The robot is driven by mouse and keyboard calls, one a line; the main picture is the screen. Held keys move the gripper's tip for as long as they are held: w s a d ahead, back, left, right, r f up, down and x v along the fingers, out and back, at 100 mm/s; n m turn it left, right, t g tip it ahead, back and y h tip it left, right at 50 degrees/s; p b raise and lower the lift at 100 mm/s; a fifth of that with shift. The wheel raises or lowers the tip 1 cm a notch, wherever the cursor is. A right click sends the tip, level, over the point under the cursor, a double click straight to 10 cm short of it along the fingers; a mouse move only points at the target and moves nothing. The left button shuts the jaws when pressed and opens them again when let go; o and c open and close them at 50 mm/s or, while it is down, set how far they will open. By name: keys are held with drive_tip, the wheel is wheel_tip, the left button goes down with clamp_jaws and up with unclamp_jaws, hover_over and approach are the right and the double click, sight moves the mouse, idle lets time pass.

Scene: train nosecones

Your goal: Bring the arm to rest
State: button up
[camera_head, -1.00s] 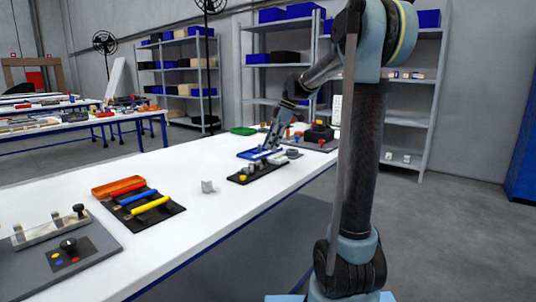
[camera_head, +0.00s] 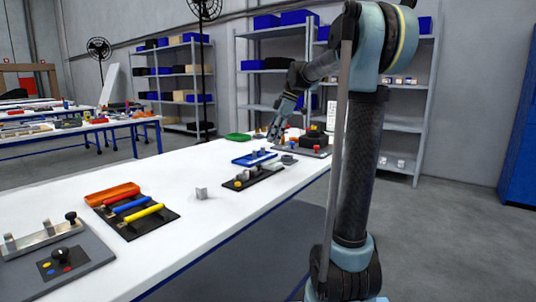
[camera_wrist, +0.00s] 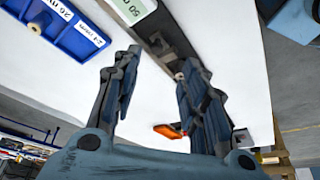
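My gripper (camera_head: 273,138) hangs from my bent arm above the far part of the white table, behind the blue tray (camera_head: 243,160). In the wrist view my gripper (camera_wrist: 161,60) has its two fingers apart, with nothing held between them. The blue tray (camera_wrist: 62,28) with printed labels lies at the upper left there. A dark bar-like part (camera_wrist: 150,32) shows past the fingertips, partly hidden by the right finger.
On the white table (camera_head: 215,225) are a black fixture (camera_head: 262,177), a small grey cube (camera_head: 201,193), an orange tray (camera_head: 112,193) with coloured-handled tools beside it, and a grey board (camera_head: 45,270). Shelves (camera_head: 175,85) stand behind. Floor at right is clear.

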drive_tip(key=s+d+f+m+t+h, duration=0.1)
drive_tip(key=s+d+f+m, duration=0.3)
drive_tip(key=s+f, duration=0.5)
drive_tip(key=s+d+f+m+h, duration=0.2)
drive_tip(key=s+d+f+m, duration=0.3)
drive_tip(key=s, duration=0.8)
drive_tip(key=s+d+f+m+t+h, duration=0.1)
drive_tip(key=s+d+f+m, duration=0.4)
drive_tip(key=s+f+m, duration=0.4)
wheel_tip(320, 180, down, 4)
drive_tip(key=shift+s+r+m+t, duration=0.1)
drive_tip(key=shift+s+m+t, duration=0.2)
drive_tip(key=shift+s, duration=0.75)
drive_tip(key=shift+w+f, duration=0.25)
drive_tip(key=shift+w, duration=0.2)
